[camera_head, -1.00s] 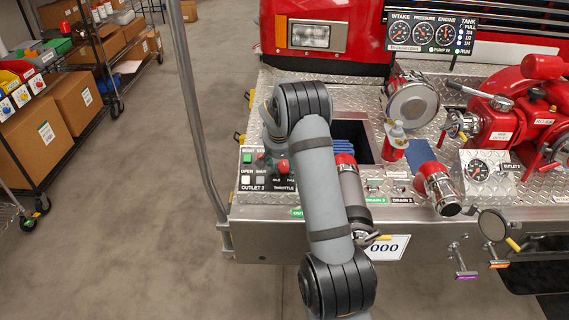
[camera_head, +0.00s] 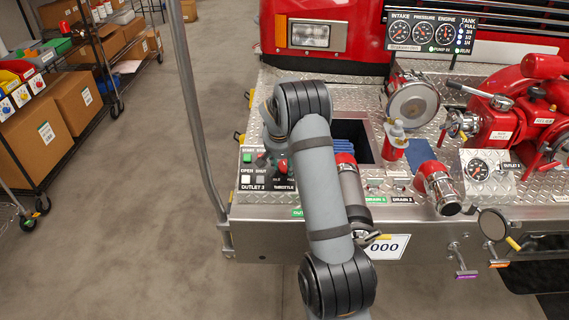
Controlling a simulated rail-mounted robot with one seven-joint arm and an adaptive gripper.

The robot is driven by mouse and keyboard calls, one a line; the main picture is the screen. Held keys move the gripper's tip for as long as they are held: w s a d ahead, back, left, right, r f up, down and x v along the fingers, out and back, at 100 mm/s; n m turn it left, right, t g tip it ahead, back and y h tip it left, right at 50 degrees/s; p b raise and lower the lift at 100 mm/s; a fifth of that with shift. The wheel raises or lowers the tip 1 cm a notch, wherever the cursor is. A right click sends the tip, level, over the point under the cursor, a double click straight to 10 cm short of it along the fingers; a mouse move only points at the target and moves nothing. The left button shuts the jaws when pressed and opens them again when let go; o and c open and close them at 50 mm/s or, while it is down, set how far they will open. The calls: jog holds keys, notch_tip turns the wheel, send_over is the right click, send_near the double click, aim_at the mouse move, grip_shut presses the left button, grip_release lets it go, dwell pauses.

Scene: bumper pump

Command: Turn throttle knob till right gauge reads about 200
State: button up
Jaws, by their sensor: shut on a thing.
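My gripper (camera_head: 277,167) points down over this panel, beside my forearm, and is shut on the throttle knob. The knob is mostly hidden by the gripper and arm, so its angle cannot be read. The gauge board (camera_head: 431,33) at the upper right has intake, pressure and engine dials. The right dial, engine (camera_head: 445,34), is too small to read exactly.
My arm crosses the deck front. Right of it are an open well (camera_head: 352,132), a red-labelled bottle (camera_head: 395,140), a red-and-chrome cap (camera_head: 437,187), an outlet gauge (camera_head: 478,170) and red pump valves (camera_head: 515,120). A grey pole (camera_head: 193,110) stands left.

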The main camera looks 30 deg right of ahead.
jog(key=shift+w+b, duration=0.15)
jog(key=shift+b, duration=0.2)
jog(key=m+b, duration=0.3)
jog(key=b, duration=0.1)
jog(key=shift+f+m+y, duration=0.1)
jog(key=shift+m+y, duration=0.2)
jog(key=m+b, duration=0.2)
jog(key=b, duration=0.1)
jog(key=m+b, duration=0.2)
jog(key=m, duration=0.1)
jog(key=shift+d+t+y+b, duration=0.2)
jog(key=shift+t+y+b, duration=0.2)
jog(key=m+b, duration=0.4)
jog(key=m, duration=0.1)
jog(key=shift+s+t, duration=0.2)
jog(key=shift+t, duration=0.1)
jog(key=shift+d+r+m+t+b, duration=0.1)
jog(key=shift+r+m+t+b, duration=0.05)
jog(key=shift+m+b, duration=0.75)
jog(key=shift+r+m+t+b, duration=0.15)
jog(key=shift+m+b, duration=0.45)
jog(key=shift+m, duration=0.5)
jog(key=shift+s, duration=0.1)
jog(key=o, duration=1)
jog(key=shift+f, duration=0.1)
jog(key=shift+c, duration=0.2)
jog(key=shift+o, duration=0.9)
jog(key=shift+f, duration=0.1)
